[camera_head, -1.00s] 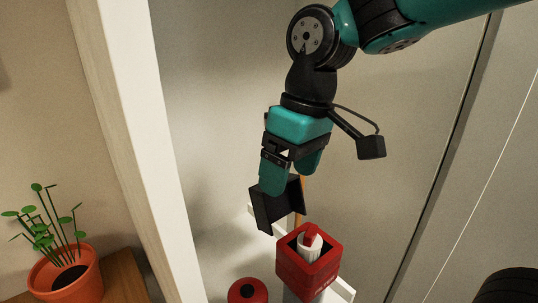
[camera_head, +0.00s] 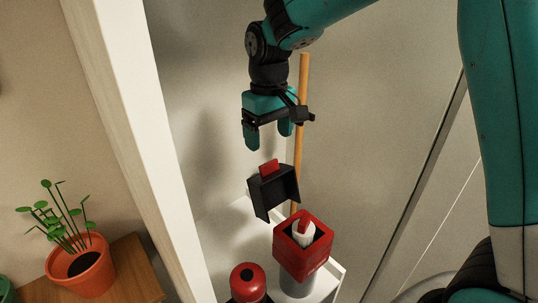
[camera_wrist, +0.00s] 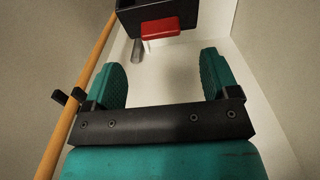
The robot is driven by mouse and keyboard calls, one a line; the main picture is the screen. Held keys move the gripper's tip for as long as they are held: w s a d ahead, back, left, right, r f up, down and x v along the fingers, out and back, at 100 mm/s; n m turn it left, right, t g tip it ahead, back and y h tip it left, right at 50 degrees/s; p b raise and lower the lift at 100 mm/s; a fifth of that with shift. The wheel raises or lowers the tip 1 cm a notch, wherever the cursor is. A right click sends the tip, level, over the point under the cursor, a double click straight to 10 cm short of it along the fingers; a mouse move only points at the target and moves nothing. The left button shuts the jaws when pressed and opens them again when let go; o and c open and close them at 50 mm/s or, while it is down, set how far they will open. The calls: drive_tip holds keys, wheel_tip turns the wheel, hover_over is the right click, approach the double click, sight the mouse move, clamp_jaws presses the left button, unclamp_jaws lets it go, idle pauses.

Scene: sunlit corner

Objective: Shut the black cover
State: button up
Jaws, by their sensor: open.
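The black cover (camera_head: 273,193) stands raised and open at the back of a red box (camera_head: 303,246). A red tab (camera_head: 270,167) sticks up from its top edge. A white, red-tipped object (camera_head: 302,231) shows inside the box. My gripper (camera_head: 268,138) is open and empty, above the cover and apart from it. In the wrist view, the open fingers (camera_wrist: 163,70) have nothing between them. The black cover (camera_wrist: 155,10) and its red tab (camera_wrist: 160,28) show beyond the fingertips there.
A round red object (camera_head: 248,279) with a black hole stands left of the box on a white shelf (camera_head: 229,228). An orange-brown pole (camera_head: 301,110) rises behind the cover. A white upright (camera_head: 135,130) stands left. Farther left, a potted plant (camera_head: 82,266) stands on a wooden surface.

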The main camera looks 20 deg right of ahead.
sight(269, 163)
wheel_tip(269, 163, down, 7)
drive_tip(key=shift+f+p, duration=0.1)
drive_tip(key=shift+p, duration=0.6)
drive_tip(key=c, duration=1.3)
drive_tip(key=shift+a, duration=0.1)
